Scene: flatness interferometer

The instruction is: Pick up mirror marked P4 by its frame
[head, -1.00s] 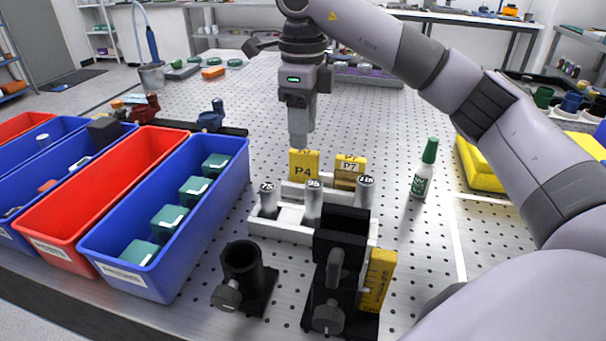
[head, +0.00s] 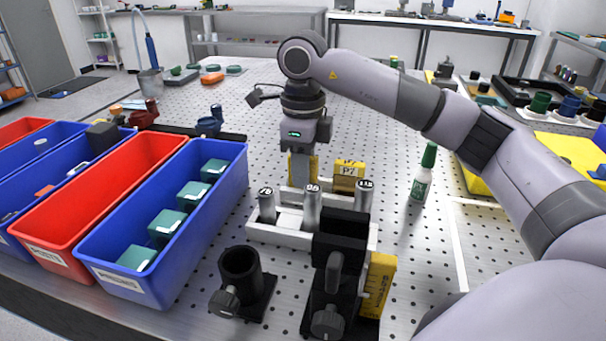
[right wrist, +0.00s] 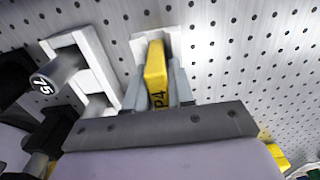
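The mirror marked P4 is a yellow-framed plate (head: 314,168) standing upright in a white holder behind the row of numbered posts. In the head view my right gripper (head: 301,178) points down over it and hides most of it, including its label. In the right wrist view the yellow P4 frame (right wrist: 156,66) lies between the two grey fingers (right wrist: 160,88), which stand on either side of it. The fingers look apart, with no clear grip on the frame. My left gripper is not in view.
A yellow P7 plate (head: 349,175) stands just right of P4. Posts in a white rack (head: 270,235), a black fixture (head: 338,265) and a black post holder (head: 241,275) stand in front. A blue bin (head: 236,188) is left; a green-capped bottle (head: 422,178) is right.

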